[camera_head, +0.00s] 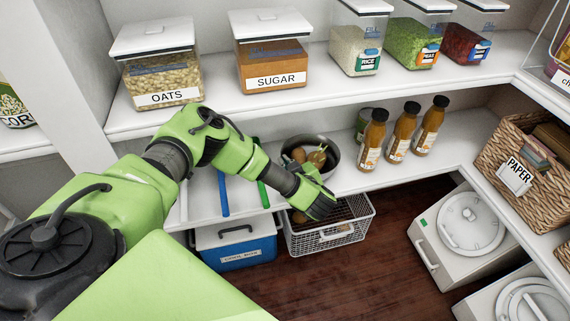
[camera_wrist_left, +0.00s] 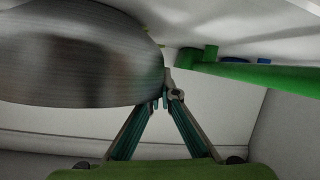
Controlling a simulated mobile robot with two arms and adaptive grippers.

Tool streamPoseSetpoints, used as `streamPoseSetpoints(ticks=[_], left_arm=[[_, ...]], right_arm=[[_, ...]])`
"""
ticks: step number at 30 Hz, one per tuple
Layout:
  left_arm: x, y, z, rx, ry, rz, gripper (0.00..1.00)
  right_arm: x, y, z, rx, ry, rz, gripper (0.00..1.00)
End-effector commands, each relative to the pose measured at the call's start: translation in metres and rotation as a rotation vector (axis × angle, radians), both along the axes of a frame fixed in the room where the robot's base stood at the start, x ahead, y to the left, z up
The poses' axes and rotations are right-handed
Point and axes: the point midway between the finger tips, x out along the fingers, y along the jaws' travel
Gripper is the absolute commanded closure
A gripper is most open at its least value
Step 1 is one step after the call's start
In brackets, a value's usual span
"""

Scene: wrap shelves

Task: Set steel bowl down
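The steel bowl (camera_head: 332,149) is at the front edge of the lower shelf, with several brownish round items in it. My left gripper (camera_head: 318,192) is just in front of and below the bowl and covers part of its near side. In the left wrist view the bowl (camera_wrist_left: 75,60) fills the upper left, and the fingertips (camera_wrist_left: 168,96) come together at its edge, looking shut on its rim. I cannot tell whether the bowl rests on the shelf or hangs slightly above it. My right gripper is not in view.
Several sauce bottles (camera_head: 397,137) stand to the bowl's right. Blue (camera_head: 222,192) and green (camera_head: 263,190) handled things lie to its left. A wire basket (camera_head: 351,228) and a blue cooler (camera_head: 235,248) are below. The upper shelf (camera_head: 215,108) with food containers overhangs behind.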

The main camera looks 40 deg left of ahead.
Motion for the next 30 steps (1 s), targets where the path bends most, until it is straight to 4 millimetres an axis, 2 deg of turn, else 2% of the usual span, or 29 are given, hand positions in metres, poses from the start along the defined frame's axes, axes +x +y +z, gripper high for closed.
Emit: streamPoseSetpoints(ticks=[8,9,10,11,22,28,29,30], left_arm=[[0.001,0.0,-0.001,0.001,-0.003,0.0,1.0],[0.0,0.0,-0.001,-0.001,0.002,-0.001,0.88],[0.0,0.0,-0.001,-0.001,0.002,-0.001,0.8],[0.0,0.0,-0.001,-0.001,0.002,-0.001,0.79],[0.0,0.0,0.003,-0.001,0.0,0.0,0.79],[-0.016,-0.023,0.014,-0.003,0.003,-0.005,0.79],[-0.019,-0.029,0.016,-0.004,0.003,-0.005,0.79],[-0.024,-0.036,0.02,-0.004,0.003,-0.005,0.79]], right_arm=[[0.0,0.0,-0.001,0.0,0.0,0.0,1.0],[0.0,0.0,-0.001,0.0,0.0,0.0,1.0],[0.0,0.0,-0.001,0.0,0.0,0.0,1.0],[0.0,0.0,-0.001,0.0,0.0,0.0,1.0],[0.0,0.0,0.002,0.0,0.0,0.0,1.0],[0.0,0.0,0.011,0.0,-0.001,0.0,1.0],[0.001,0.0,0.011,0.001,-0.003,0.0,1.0],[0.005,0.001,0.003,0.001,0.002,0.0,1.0]])
